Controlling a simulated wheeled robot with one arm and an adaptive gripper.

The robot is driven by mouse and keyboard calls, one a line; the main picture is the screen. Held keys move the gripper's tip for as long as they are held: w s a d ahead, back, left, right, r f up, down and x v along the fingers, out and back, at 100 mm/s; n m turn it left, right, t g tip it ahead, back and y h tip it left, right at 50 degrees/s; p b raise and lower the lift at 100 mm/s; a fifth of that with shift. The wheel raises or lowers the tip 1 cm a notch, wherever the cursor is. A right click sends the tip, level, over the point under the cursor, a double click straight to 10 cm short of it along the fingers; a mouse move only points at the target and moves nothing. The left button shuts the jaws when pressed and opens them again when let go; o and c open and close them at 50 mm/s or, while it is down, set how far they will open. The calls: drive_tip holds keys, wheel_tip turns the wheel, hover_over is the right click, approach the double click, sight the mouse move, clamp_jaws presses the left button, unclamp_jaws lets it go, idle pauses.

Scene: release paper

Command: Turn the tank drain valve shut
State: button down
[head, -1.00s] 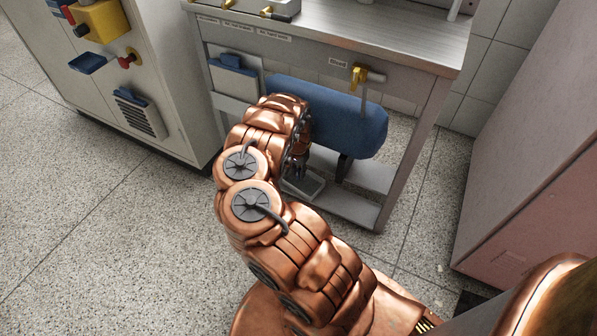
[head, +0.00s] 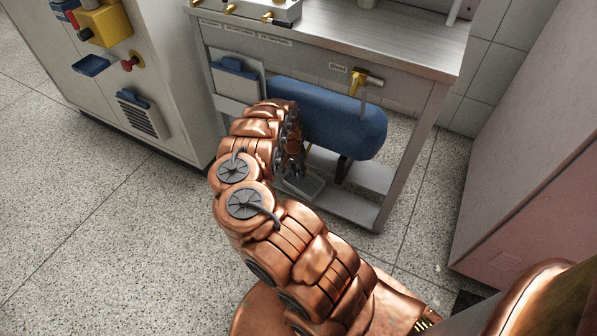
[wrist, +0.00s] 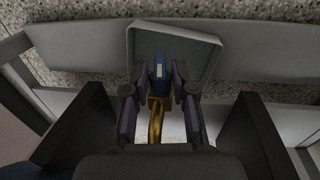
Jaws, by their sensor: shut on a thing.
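The blue tank (head: 335,120) lies on its side under the steel bench. In the wrist view, the drain valve shows as a blue handle (wrist: 160,67) on a brass body and curved brass pipe (wrist: 156,122). My gripper (wrist: 160,84) has its two dark fingers closed on either side of the blue handle. The handle lies lengthwise between the fingers, in line with the brass pipe in this picture.
A shallow grey tray (wrist: 200,48) lies below the valve, and also shows in the head view (head: 303,186). The bench's right leg (head: 412,155) and lower shelf frame the space. A brass tap (head: 365,80) is on the bench front. A control cabinet (head: 140,70) stands left.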

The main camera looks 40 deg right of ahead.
drive_tip(key=c, duration=1.2)
unclamp_jaws()
drive_tip(key=shift+w+r, duration=0.15)
drive_tip(key=shift+r, duration=0.5)
wheel_tip(320, 180, up, 10)
drive_tip(key=w, duration=0.1)
drive_tip(key=shift+w+a+r, duration=0.15)
drive_tip(key=shift+a+r, duration=0.1)
